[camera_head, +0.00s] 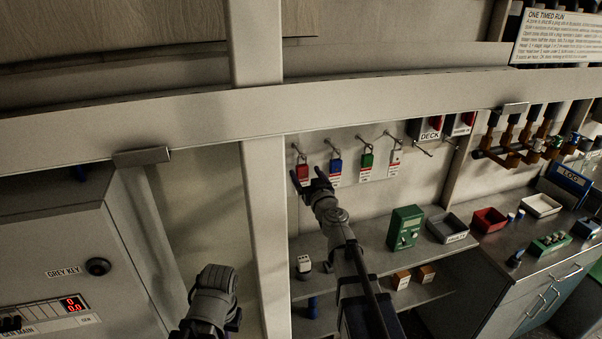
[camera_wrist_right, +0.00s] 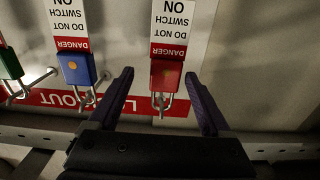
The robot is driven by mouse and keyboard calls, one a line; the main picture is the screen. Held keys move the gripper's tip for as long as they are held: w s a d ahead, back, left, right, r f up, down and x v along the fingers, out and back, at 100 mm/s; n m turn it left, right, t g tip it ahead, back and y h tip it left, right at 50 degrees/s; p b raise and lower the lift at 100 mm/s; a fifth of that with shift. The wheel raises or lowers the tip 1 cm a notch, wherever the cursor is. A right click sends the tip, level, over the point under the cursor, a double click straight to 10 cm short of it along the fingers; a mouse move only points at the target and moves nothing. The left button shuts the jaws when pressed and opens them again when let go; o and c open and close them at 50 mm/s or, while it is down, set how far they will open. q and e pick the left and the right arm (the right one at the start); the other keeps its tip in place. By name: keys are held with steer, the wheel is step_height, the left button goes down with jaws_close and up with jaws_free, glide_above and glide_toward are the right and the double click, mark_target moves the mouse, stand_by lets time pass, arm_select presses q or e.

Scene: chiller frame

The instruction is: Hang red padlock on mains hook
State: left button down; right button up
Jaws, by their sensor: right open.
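The red padlock (camera_head: 302,173) hangs with a danger tag on the leftmost peg of the lockout row. In the right wrist view, the red padlock (camera_wrist_right: 165,76) shows between the two finger ends. My right gripper (camera_head: 313,182) is at the padlock, and in its wrist view the gripper (camera_wrist_right: 158,78) is open, one finger on each side. I cannot tell whether a finger touches the padlock. Empty hooks (camera_head: 423,151) stick out below the switch boxes; I cannot read which is mains.
A frame post (camera_head: 262,200) stands close on the left and a beam (camera_head: 360,100) crosses above. A green meter (camera_head: 405,228) stands on the shelf below.

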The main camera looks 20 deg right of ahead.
steer(key=w, duration=0.3)
steer(key=w+a, duration=0.1)
steer(key=w, duration=0.1)
steer(key=shift+w, duration=0.2)
jaws_close()
stand_by(0.6)
